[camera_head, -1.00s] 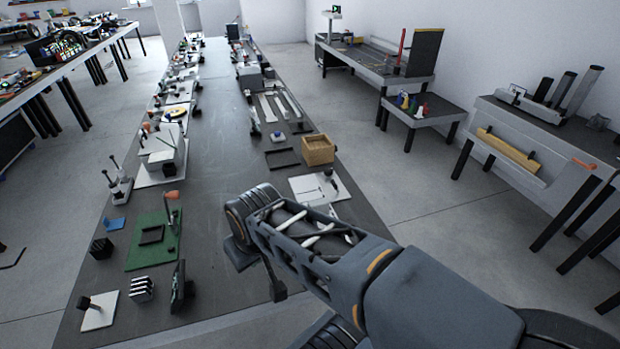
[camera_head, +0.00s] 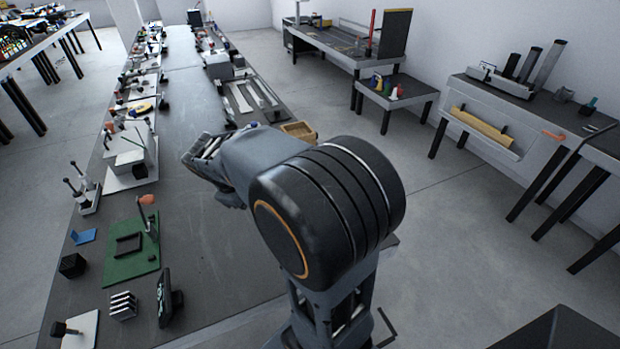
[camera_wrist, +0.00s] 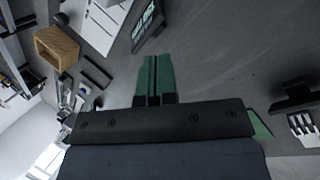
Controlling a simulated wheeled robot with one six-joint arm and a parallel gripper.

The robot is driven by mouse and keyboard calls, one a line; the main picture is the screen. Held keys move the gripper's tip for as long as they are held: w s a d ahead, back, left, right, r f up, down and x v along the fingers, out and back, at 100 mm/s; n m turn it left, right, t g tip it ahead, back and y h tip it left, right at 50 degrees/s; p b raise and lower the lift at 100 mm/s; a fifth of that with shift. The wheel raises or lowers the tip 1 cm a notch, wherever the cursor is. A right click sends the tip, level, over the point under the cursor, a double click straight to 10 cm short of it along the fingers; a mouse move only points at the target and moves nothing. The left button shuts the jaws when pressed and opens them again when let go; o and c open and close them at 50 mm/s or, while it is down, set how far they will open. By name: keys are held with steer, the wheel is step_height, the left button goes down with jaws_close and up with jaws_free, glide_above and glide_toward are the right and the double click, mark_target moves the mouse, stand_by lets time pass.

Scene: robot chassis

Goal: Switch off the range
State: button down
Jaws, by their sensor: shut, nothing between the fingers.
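I cannot tell which thing is the range. In the wrist view my gripper (camera_wrist: 155,78) has its two green fingers together with nothing between them. It hangs over the bare grey benchtop (camera_wrist: 215,65). A dark panel with a lit display (camera_wrist: 148,27) lies just beyond the fingertips in the wrist view. In the head view my forearm reaches over the long bench, and I cannot make out the fingertips there. A dark upright device (camera_head: 168,298) stands at the near left of the bench beside a green board (camera_head: 131,252) with a lever.
A wooden box (camera_head: 297,130), partly behind my arm, also shows in the wrist view (camera_wrist: 57,47). Small fixtures with levers line the left edge, including a white stand (camera_head: 128,158). The bench's middle strip is mostly clear. Side tables (camera_head: 395,92) stand right across open floor.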

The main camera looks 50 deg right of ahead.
steer(key=w+d+f+n+g+h, duration=0.1)
steer(key=w+d+f+n+h, duration=0.1)
steer(key=d, duration=0.4)
steer(key=w+d+f+n+g+h+b, duration=0.1)
steer(key=w+d+f+n+g+h, duration=0.1)
steer(key=w+d+f, duration=0.3)
steer(key=w+d+f+n+g+h+b, duration=0.1)
steer(key=w+d+f+n+h, duration=0.3)
steer(key=d, duration=0.5)
steer(key=shift+f+n+g, duration=0.3)
steer(key=shift+f+g, duration=0.2)
steer(key=shift+f, duration=0.15)
steer(key=x, duration=1)
steer(key=shift+p, duration=0.35)
steer(key=shift+r, duration=0.2)
